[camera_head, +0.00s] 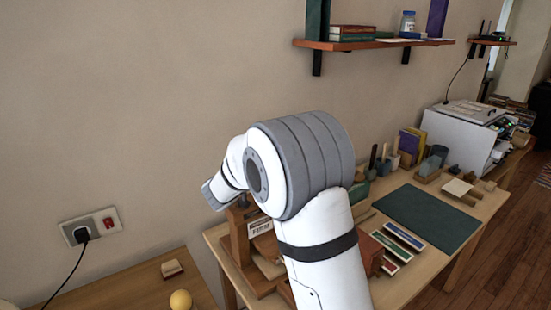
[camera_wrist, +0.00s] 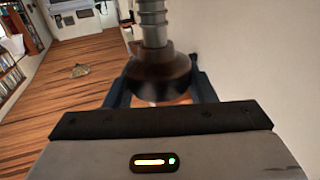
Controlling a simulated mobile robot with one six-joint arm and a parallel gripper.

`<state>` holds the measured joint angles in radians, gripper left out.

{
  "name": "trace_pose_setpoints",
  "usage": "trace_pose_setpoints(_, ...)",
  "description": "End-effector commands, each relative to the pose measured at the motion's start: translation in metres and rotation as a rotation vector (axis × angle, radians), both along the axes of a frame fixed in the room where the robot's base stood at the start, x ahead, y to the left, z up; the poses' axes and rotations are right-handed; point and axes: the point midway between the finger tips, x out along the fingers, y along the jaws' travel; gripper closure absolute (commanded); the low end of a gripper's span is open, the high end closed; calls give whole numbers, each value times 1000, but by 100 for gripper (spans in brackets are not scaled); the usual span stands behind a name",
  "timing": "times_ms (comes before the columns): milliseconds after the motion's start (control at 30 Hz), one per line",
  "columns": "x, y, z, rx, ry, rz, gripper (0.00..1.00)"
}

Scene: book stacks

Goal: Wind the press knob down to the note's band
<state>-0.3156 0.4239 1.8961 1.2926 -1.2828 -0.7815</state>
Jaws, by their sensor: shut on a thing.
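The press (camera_head: 238,240) is a wooden frame at the left end of the workbench, partly hidden behind my arm. A small white note with dark print (camera_head: 260,228) shows on it; its text and band are too small to read. In the wrist view, the dark round press knob (camera_wrist: 158,72) sits on a grey threaded screw (camera_wrist: 153,22). My gripper (camera_wrist: 161,88) has a blue finger on each side of the knob and is shut on it. The head view hides the knob and fingertips behind my arm.
A wall shelf (camera_head: 375,43) hangs above. A lower table at left carries a yellow ball (camera_head: 181,300). A wall socket (camera_head: 90,226) is beside it.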

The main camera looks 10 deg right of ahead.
Motion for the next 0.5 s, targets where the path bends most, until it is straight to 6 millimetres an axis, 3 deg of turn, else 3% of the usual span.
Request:
trace_pose_setpoints(67,1,1,6,-2,-11,3,73)
trace_pose_setpoints(100,1,1,6,-2,-11,3,47)
trace_pose_setpoints(333,1,0,3,-1,-5,2,28)
trace_pose_setpoints(500,0,0,2,0,-3,2,28)
